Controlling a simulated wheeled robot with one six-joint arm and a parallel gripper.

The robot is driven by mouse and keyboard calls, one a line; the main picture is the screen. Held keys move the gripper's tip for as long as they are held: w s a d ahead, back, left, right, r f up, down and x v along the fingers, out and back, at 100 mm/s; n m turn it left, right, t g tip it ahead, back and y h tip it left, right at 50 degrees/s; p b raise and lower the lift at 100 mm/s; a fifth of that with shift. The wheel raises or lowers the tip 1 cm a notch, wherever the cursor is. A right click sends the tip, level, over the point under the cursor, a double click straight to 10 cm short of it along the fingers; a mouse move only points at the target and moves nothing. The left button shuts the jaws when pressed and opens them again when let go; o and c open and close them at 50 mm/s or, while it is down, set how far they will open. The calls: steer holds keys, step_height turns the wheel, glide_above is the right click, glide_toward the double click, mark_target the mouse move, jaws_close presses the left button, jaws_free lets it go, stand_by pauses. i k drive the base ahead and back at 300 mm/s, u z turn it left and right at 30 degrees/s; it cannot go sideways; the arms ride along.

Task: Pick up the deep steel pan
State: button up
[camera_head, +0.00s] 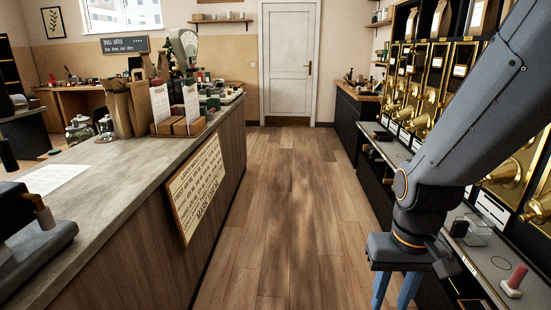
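I cannot make out the deep steel pan with certainty. A small grey, box-like vessel (472,230) stands on the right-hand ledge, just right of my gripper's wrist; it may be a pan, but its material is unclear. My gripper (395,292) hangs down at the lower right, in front of that ledge. Its two blue fingers are apart, with nothing seen between them. Their tips are near the bottom edge of the view. My arm hides part of the ledge and the bins behind it.
Brass-fronted gravity bins (437,88) line the right wall above the ledge. A red-handled thing (515,280) lies on the ledge. A long counter (100,190) with bags, jars and a scale (185,45) stands left. The wooden floor (290,190) is clear up to a white door (288,60).

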mark_target(215, 85)
steer(key=i, duration=7.1)
steer(key=u, duration=2.95)
